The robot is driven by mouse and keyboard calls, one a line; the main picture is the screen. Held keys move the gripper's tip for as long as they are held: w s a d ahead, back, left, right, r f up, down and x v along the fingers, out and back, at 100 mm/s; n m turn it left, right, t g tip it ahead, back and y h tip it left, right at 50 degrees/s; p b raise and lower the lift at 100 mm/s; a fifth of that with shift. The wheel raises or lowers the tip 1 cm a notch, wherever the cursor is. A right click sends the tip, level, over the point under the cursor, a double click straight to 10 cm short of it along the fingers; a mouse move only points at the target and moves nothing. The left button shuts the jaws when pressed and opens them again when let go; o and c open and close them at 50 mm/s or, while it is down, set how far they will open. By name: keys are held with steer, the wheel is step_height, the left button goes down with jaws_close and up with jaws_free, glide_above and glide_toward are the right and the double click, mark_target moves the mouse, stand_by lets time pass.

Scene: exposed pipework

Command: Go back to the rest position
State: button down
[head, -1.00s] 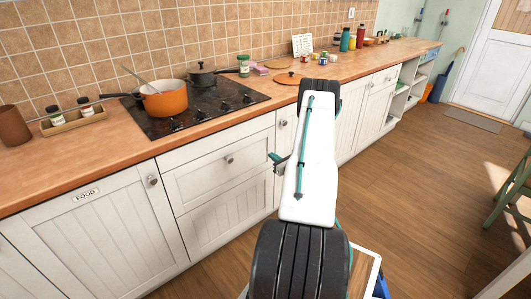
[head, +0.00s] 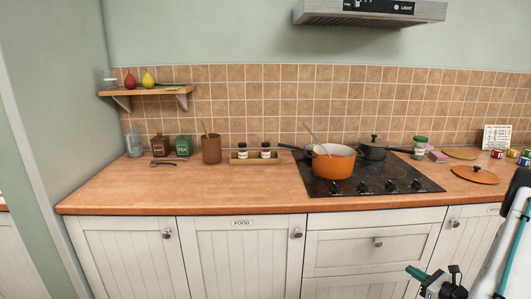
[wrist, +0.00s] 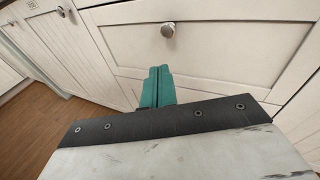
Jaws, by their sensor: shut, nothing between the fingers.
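My gripper (wrist: 157,86) shows its teal fingers pressed together and empty in the wrist view. It is in front of a white drawer front with a round metal knob (wrist: 167,30); I cannot tell the exact gap. In the head view my gripper (head: 416,272) is at the lower right, below the counter edge and in front of the white cabinets, pointing left. Part of my white arm runs along the right edge and is cut off by the frame.
The wooden counter (head: 120,190) holds a hob (head: 335,184) with an orange pot (head: 333,166) and a dark pot (head: 373,150). An orange lid (head: 475,175) lies to the right. Cabinet knobs (head: 377,242) stick out near my gripper. Wooden floor shows in the wrist view (wrist: 45,125).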

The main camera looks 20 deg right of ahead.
steer(key=a+r+n+g+y, duration=0.55)
steer(key=a+r+n, duration=0.35)
steer(key=a, duration=0.4)
steer(key=a+r+n+g+y, duration=0.4)
steer(key=a+r+n+g, duration=0.35)
steer(key=a+r, duration=0.5)
steer(key=s+a+r+n+g+h, duration=0.1)
steer(key=s+a+r+n+h, duration=0.4)
steer(key=s+a+r+n, duration=0.3)
steer(key=s+a+r+n+h, duration=0.6)
steer(key=s+a+r+n, duration=0.3)
steer(key=a, duration=0.4)
steer(key=shift+s+a+r+g, duration=0.15)
steer(key=shift+s+r+g, duration=0.1)
steer(key=shift+g, duration=0.15)
steer(key=shift+n+h, duration=0.25)
